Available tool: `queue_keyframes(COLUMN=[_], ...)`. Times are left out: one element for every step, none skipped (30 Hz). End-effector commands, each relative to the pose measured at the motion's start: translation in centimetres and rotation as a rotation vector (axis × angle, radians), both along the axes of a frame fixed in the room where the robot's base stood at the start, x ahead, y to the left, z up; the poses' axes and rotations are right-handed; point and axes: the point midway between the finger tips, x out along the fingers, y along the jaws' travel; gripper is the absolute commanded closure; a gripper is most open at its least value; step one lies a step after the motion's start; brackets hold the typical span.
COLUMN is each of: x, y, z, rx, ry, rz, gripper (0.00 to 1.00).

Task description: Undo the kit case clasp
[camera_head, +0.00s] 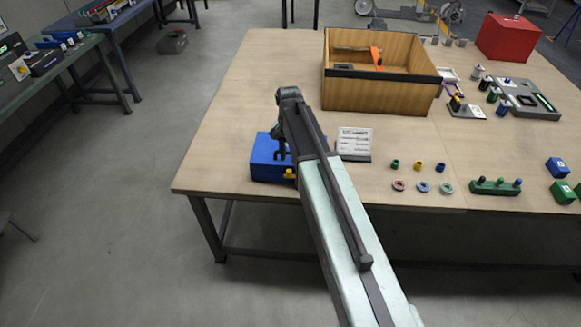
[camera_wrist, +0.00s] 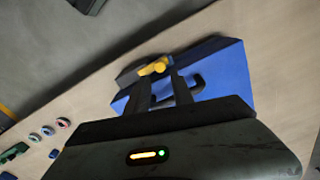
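The kit case is a blue box (camera_head: 262,172) near the left front corner of the wooden table. Its yellow clasp (camera_head: 290,174) is on the front side. My gripper (camera_head: 281,155) points down over the case, behind the clasp in the head view. In the wrist view the blue case (camera_wrist: 222,75) lies beyond my gripper (camera_wrist: 160,78), and the yellow clasp (camera_wrist: 154,67) shows just past the fingertips. The two dark fingers stand apart with blue showing between them. I cannot tell whether a finger touches the clasp. My arm hides part of the case.
A small white sign (camera_head: 354,142) stands right of the case. A wooden open box (camera_head: 372,93) is behind it. Small coloured caps and rings (camera_head: 423,187) and a green peg block (camera_head: 494,187) lie to the right. The table's front edge is close to the case.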

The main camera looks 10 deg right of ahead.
Motion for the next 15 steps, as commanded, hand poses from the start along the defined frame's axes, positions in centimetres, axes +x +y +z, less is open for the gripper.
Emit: queue_keyframes(x=[0.0,0.0,0.0,0.0,0.0,0.0,0.0,0.0,0.0,0.0,0.0,0.0,0.0,0.0,0.0], y=[0.0,0.0,0.0,0.0,0.0,0.0,0.0,-0.1,-0.1,-0.1,-0.1,-0.1,-0.1,-0.1,-0.1], z=[-1.0,-1.5,-2.1,-2.6,-3.1,-3.9,-4.5,-5.0,-5.7,-6.2,-6.6,-7.0,-7.3,-7.4,-7.5], rx=[0.000,0.000,0.000,0.000,0.000,0.000,0.000,0.000,0.000,0.000,0.000,0.000,0.000,0.000,0.000], ry=[0.000,0.000,0.000,0.000,0.000,0.000,0.000,0.000,0.000,0.000,0.000,0.000,0.000,0.000,0.000], rz=[0.000,0.000,0.000,0.000,0.000,0.000,0.001,0.000,0.000,0.001,0.001,0.000,0.000,0.000,0.000], gripper=[0.72,0.72,0.72,0.72,0.72,0.72,0.72,0.72,0.72,0.72,0.72,0.72,0.72,0.72,0.72])
